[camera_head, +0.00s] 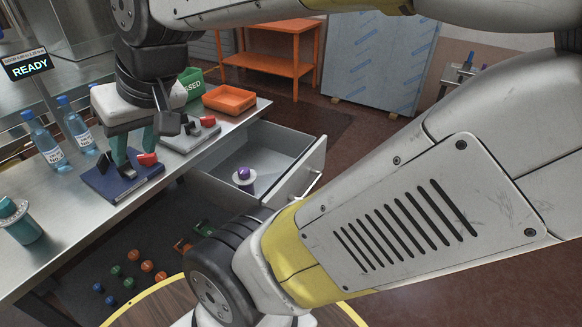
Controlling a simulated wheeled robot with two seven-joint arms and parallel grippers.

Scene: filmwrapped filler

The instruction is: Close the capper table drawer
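The capper table drawer (222,183) is pulled well out from the right side of the steel table (55,230). Its grey front (300,172) faces right, with a bar handle (314,184) on the outside. A small white item with a purple cap (243,177) is inside it. My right gripper (135,155) points down over the navy capping fixture (122,186) on the table, left of the drawer and away from its handle. Its two teal fingers look spread apart, with nothing clearly held. My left gripper is not in view. My arm covers the area right of and below the drawer.
Blue-capped bottles (45,140) and a teal-capped container (18,222) stand on the table. A grey fixture (188,137), an orange tray (229,99) and a green bin (192,82) are at its far end. Several coloured caps (130,270) lie below. Floor beyond the drawer is clear.

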